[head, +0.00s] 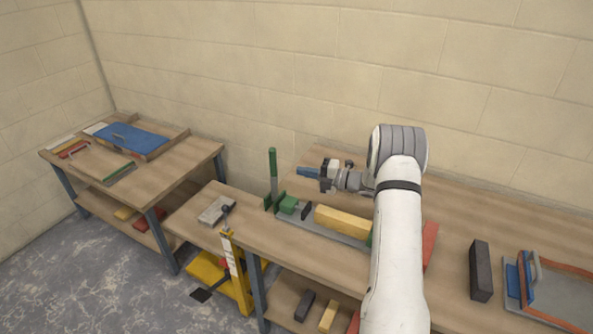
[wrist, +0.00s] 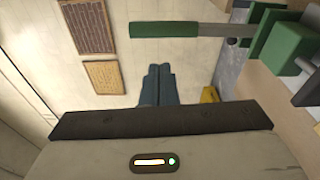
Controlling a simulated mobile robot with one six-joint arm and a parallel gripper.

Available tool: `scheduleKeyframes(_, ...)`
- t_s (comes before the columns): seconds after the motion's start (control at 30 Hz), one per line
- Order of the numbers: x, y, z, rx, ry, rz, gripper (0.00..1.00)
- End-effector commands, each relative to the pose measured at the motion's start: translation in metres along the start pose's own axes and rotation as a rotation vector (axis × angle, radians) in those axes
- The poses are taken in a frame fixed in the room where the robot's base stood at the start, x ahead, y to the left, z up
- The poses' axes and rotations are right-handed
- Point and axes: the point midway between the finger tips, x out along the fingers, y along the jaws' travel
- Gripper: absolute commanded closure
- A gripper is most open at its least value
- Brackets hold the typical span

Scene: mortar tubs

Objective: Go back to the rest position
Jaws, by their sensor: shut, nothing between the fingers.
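My gripper (head: 308,172) is at the end of my white arm, above the back of the right workbench (head: 255,225). Its blue-grey fingers point left, toward the upright green-handled lever (head: 272,163). In the wrist view the fingers of my gripper (wrist: 157,75) lie side by side, shut, with nothing between them. The green handle (wrist: 163,30) crosses above the fingers there, apart from them in the picture. My arm hides part of the bench.
A yellow block (head: 342,222) lies on the grey bed of the lever tool, close below my arm. A dark block (head: 480,270) and a blue-and-orange-edged tray (head: 555,300) are at right. A second bench (head: 185,160) stands at left. A yellow stand (head: 238,275) is between them.

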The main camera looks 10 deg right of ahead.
Motion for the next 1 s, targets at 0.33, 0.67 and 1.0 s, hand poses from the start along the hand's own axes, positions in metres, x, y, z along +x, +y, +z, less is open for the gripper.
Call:
scheduleKeyframes(0.33,0.006,0.007,-0.007,-0.033,0.024,-0.011,1.0)
scheduleKeyframes(0.67,0.024,0.087,-0.102,-0.62,0.357,-0.187,1.0)
scheduleKeyframes(1.0,-0.01,0.147,-0.225,-1.413,0.872,-0.249,1.0)
